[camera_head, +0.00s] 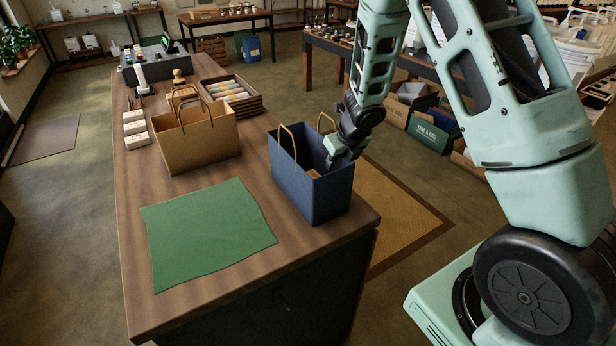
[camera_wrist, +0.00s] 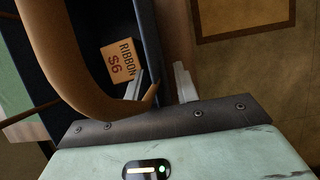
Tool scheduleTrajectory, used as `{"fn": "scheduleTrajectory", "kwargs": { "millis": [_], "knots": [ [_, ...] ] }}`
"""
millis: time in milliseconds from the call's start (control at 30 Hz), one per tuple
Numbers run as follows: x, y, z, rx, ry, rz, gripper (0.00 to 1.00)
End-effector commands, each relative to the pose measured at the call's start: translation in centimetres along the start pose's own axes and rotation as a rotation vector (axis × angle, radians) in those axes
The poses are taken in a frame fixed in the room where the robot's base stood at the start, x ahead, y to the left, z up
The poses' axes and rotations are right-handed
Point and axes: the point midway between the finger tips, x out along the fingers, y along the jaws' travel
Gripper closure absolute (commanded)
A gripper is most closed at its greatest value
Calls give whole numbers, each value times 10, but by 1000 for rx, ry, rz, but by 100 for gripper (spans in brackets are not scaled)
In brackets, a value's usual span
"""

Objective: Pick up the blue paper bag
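The blue paper bag (camera_head: 317,193) stands upright near the right edge of the wooden counter, with two tan loop handles. My gripper (camera_head: 337,163) is at the top of its right side. In the wrist view, my gripper's two pale fingers (camera_wrist: 159,86) are apart, one on each side of the dark blue bag wall (camera_wrist: 148,40). A gap shows between the wall and the right finger. A tan handle (camera_wrist: 62,62) curves close to the camera, its end near the fingers. Inside the bag lies a small box marked "RIBBON $6" (camera_wrist: 120,60).
A brown paper bag (camera_head: 200,142) stands behind and left on the counter (camera_head: 190,296). A green mat (camera_head: 207,232) lies flat in front. A wooden tray of rolls (camera_head: 232,92) and small white boxes (camera_head: 135,130) are farther back. Floor lies beyond the right edge.

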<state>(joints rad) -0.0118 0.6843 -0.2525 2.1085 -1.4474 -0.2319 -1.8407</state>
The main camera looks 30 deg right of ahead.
Motion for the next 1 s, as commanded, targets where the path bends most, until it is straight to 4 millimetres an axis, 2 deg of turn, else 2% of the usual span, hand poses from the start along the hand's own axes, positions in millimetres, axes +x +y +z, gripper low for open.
{"fn": "scheduleTrajectory", "kwargs": {
  "millis": [100,133,200,233,667,833,1000],
  "knots": [
    [-1,0,0,0,0,0,70],
    [-1,0,0,0,0,0,75],
    [-1,0,0,0,0,0,95],
    [-1,0,0,0,0,0,100],
    [-4,0,2,1,-1,0,100],
    [-18,0,8,1,-2,1,100],
    [-51,0,22,-2,-3,0,100]
  ]
}}
